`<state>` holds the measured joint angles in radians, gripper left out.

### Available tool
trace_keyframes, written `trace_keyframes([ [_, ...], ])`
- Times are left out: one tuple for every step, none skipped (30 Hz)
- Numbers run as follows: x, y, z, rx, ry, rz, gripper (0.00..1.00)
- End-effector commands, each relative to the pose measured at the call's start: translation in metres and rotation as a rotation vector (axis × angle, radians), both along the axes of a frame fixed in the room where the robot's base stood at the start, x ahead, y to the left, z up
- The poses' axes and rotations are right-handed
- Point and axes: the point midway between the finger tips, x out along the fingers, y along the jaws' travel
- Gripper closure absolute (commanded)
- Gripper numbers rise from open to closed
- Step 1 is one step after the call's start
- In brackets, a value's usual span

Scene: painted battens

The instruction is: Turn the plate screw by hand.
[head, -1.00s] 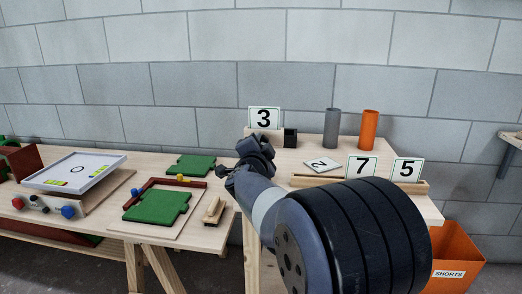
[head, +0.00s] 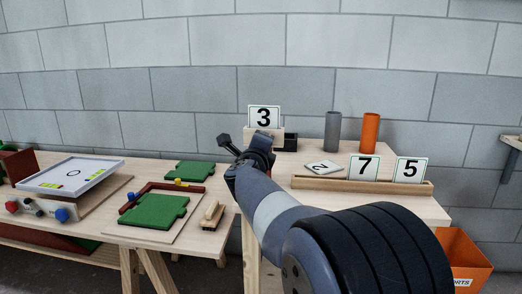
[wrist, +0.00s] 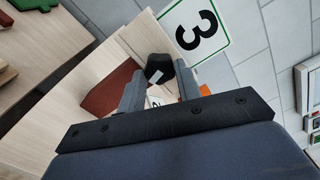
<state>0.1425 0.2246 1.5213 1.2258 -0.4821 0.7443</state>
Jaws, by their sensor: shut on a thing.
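The plate screw's black knob (wrist: 158,68) shows in the wrist view, with a small white mark on its face. My gripper (wrist: 158,84) is shut on it, one grey finger on each side. The screw's shaft is hidden. The number 3 plate (wrist: 194,32) is just beyond the knob in that view. In the head view the number 3 plate (head: 264,117) stands upright in a wooden block (head: 263,133) at the back left of the right-hand table.
Plates 7 (head: 365,168) and 5 (head: 410,170) stand at a wooden rail (head: 345,184). Green boards (head: 155,211) lie on the left table.

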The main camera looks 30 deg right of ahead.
Motion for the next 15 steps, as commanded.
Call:
trace_keyframes([
  [0.0002,0.0003,-0.0024,0.029,-0.019,0.001,0.9],
  [0.0003,0.0002,-0.0023,0.045,-0.029,0.0,0.9],
  [0.0003,0.0003,-0.0022,0.067,-0.044,0.0,0.9],
  [0.0003,0.0002,-0.0021,0.08,-0.053,0.001,0.9],
  [0.0003,0.0003,-0.002,0.093,-0.062,0.001,0.9],
  [0.0003,0.0003,-0.002,0.11,-0.073,0.0,0.9],
  [0.0002,0.0003,-0.002,0.122,-0.081,0.0,0.9],
  [0.0002,0.0003,-0.002,0.132,-0.088,0.0,0.9],
  [0.0002,0.0003,-0.0019,0.145,-0.096,0.001,0.9],
  [0.0002,0.0003,-0.0019,0.154,-0.101,0.001,0.9],
  [0.0002,0.0004,-0.0018,0.16,-0.106,0.001,0.9],
  [0.0003,0.0004,-0.0015,0.169,-0.112,0.001,0.9],
  [0.0002,0.0004,-0.0014,0.175,-0.116,0.001,0.9],
  [0.0002,0.0004,-0.0014,0.18,-0.119,0.001,0.9],
  [0.0003,0.0004,-0.0013,0.185,-0.123,0.001,0.9],
])
